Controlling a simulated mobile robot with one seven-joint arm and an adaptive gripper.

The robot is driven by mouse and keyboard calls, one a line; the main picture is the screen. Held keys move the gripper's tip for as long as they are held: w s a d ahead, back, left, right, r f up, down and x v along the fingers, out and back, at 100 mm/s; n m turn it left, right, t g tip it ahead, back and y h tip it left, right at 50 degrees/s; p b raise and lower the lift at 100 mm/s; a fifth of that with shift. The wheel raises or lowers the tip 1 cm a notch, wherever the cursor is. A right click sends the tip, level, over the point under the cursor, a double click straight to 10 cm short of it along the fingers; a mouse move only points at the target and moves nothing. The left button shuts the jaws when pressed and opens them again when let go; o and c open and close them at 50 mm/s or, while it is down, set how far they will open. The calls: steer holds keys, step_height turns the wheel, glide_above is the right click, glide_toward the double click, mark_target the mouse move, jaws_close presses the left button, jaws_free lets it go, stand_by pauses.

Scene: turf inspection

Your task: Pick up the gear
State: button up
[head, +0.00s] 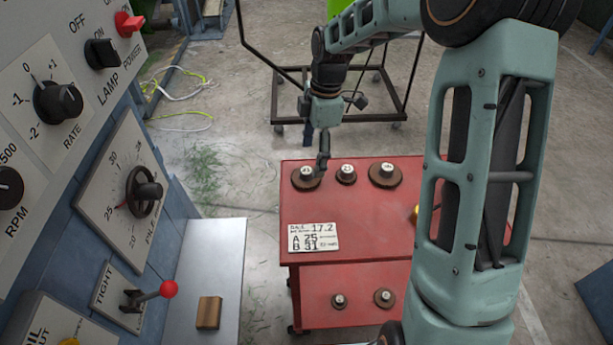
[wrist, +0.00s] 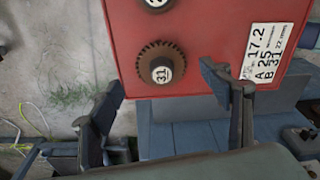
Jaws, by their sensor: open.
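Three brown toothed gears with white-labelled hubs stand in a row at the far edge of the red cart top: a left gear (head: 299,183), a small middle gear (head: 346,179) and a right gear (head: 386,180). In the wrist view, a gear marked 31 (wrist: 172,50) lies flat near the cart edge, and a second hub (wrist: 157,3) is cut off at the top. My gripper (head: 322,160) is beside and above the left gear. In the wrist view my gripper (wrist: 164,84) is open, its fingers either side of the 31 gear and apart from it.
A white card (head: 313,237) reading 17.2, A 25, B 31 lies on the red cart (head: 350,215). Two smaller gears (head: 338,301) (head: 384,298) sit on its lower shelf. A control panel (head: 85,180) stands left, with a wooden block (head: 208,312) on a grey ledge.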

mark_target(306, 170)
steer(key=f, duration=0.1)
steer(key=a+f, duration=0.1)
steer(key=f, duration=0.2)
steer(key=shift+s+a+f, duration=0.25)
steer(key=shift+a+f, duration=0.1)
steer(key=shift+f, duration=0.4)
steer(key=c, duration=1.2)
steer(key=shift+c, duration=0.6)
steer(key=shift+r, duration=0.2)
